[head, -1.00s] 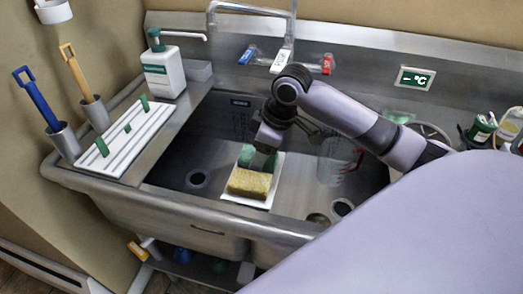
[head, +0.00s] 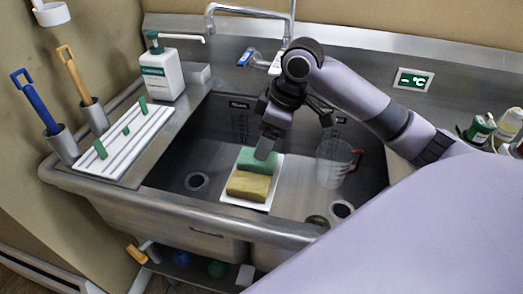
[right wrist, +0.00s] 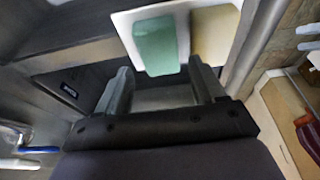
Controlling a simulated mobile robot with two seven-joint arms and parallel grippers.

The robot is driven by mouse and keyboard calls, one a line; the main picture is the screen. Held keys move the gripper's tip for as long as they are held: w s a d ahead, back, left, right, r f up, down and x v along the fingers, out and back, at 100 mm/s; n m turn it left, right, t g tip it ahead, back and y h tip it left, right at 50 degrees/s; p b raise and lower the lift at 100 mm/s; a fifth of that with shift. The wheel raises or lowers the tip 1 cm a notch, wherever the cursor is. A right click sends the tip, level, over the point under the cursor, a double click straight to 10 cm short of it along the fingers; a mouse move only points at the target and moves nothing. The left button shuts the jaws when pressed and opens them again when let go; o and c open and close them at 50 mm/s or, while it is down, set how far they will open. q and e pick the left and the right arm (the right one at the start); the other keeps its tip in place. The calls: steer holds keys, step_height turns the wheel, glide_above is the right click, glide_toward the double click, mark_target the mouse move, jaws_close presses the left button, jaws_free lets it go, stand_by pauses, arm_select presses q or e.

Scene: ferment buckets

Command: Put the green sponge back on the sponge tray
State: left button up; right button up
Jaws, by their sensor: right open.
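The green sponge (head: 258,160) lies flat on the white sponge tray (head: 261,206), beside a yellow sponge (head: 249,187). In the right wrist view the green sponge (right wrist: 156,46) rests on the tray (right wrist: 124,20), with the yellow sponge (right wrist: 214,34) to its right. My right gripper (head: 297,136) is open and empty, above and just behind the green sponge. One finger covers part of the sponge in the head view. In the wrist view the sponge shows beyond the spread fingertips (right wrist: 162,72), apart from them. My left gripper is not in view.
The faucet (head: 288,32) stands behind. A soap bottle (head: 162,73) and a striped white board (head: 124,141) are on the left ledge.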

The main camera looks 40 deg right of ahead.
steer(key=v, duration=0.6)
steer(key=shift+r, duration=0.3)
steer(key=shift+s, duration=0.1)
